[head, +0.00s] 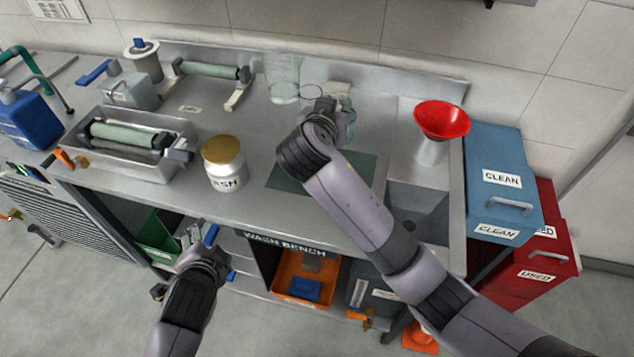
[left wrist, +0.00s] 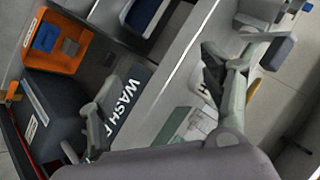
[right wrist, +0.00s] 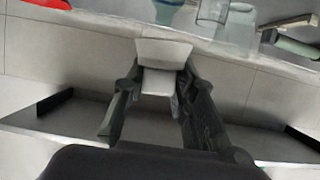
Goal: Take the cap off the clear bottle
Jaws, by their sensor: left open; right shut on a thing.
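A jar marked WASH (head: 226,178) with a gold cap (head: 221,149) stands upright on the bench. A clear glass vessel (head: 283,78) stands behind it near the wall, with no cap visible on it. I cannot tell surely which is the clear bottle. My right gripper (head: 338,112) is above the back of the bench, right of the glass vessel. In the right wrist view it (right wrist: 157,85) is shut on a pale grey flared piece (right wrist: 163,53); I cannot tell what this is. My left gripper (head: 200,236) is open and empty before the bench front, below the jar.
A green mat (head: 290,180) lies right of the jar. A red funnel (head: 441,119) stands beyond the sink (head: 420,208). A metal tray (head: 110,165) with a roller is at left. Blue CLEAN (head: 497,165) and red USED (head: 535,262) bins stand right. An orange bin (head: 278,282) sits below.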

